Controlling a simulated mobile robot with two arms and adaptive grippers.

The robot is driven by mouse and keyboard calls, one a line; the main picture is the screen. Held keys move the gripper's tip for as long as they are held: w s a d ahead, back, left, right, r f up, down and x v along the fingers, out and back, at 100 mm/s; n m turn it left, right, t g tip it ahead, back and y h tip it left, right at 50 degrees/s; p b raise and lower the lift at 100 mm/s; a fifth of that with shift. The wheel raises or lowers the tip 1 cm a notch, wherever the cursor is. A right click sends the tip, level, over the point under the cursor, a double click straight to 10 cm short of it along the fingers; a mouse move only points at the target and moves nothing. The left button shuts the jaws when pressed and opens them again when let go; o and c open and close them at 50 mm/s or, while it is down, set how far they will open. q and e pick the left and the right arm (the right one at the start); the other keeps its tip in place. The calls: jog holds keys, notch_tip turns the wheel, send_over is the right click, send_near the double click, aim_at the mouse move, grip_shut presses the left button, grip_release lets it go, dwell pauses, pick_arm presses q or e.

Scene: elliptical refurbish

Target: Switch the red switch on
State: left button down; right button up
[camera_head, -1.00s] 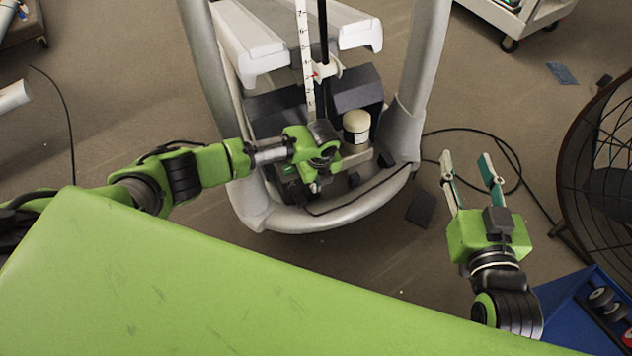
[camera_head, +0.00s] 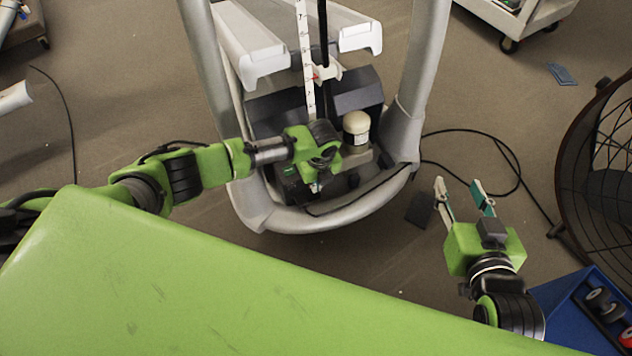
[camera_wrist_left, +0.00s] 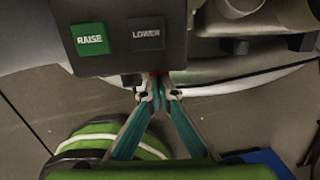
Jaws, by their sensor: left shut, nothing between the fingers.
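A small red patch (camera_wrist_left: 156,73), which may be the red switch, shows at the lower edge of a dark control box (camera_wrist_left: 110,62) in the left wrist view. Most of it is hidden behind my fingertips. The box carries a green RAISE button (camera_wrist_left: 90,39) and a dark LOWER button (camera_wrist_left: 147,34). My left gripper (camera_wrist_left: 158,88) is shut and empty, its tips right at the red patch; I cannot tell if they touch. In the head view my left gripper (camera_head: 316,186) is low inside the machine's frame. My right gripper (camera_head: 459,188) is open and empty, right of the frame.
The machine's grey tubular frame (camera_head: 300,222) curves around the left gripper. A cream-topped cylinder (camera_head: 356,125) stands close to its right. A black fan (camera_head: 600,170) and a blue bin (camera_head: 565,305) are at the right. A cable (camera_head: 500,145) lies on the floor.

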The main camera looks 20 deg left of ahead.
pick_arm(q)
jog(key=shift+r+p, duration=0.35)
pick_arm(e)
jog(key=s+f+g, duration=0.1)
jog(key=s+d+f+g, duration=0.1)
jog(key=f, duration=0.1)
jog(key=shift+s+d+f+h, duration=0.1)
jog(key=shift+s+f+h, duration=0.05)
jog(key=shift+h, duration=0.15)
dwell(0.3)
